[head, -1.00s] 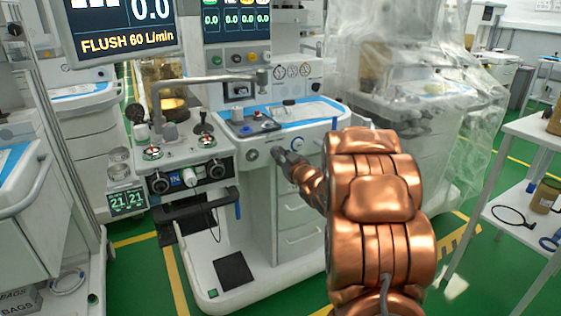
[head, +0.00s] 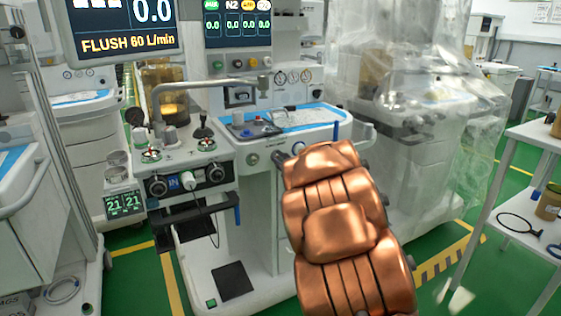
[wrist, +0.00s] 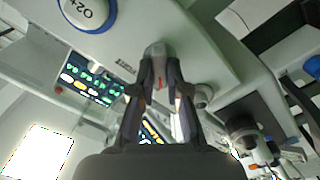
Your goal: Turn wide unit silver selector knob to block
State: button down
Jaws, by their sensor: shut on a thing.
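The silver selector knob (wrist: 156,52) shows in the wrist view on the pale front panel of the wide unit (head: 265,147). A small red mark shows on it between my fingers. My gripper (wrist: 159,80) is shut on the knob, one dark finger on each side. In the head view my copper arm covers most of the gripper; only a dark bit of it (head: 279,158) shows against the panel, and the knob itself is hidden. The small lettering beside the knob is too blurred to read.
A blue-ringed O2+ button (wrist: 86,12) sits close to the knob. A round fitting (wrist: 203,95) is on its other side. A plastic-draped machine (head: 410,130) stands to the right, and a white shelf table (head: 520,200) at far right. Green floor lies between.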

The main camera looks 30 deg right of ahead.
jog(key=c, duration=1.2)
grip_release()
jog(key=shift+o, duration=0.2)
jog(key=shift+s, duration=0.15)
jog(key=s+a, duration=0.1)
jog(key=s, duration=1)
jog(key=shift+s, duration=0.35)
jog(key=shift+r, duration=0.1)
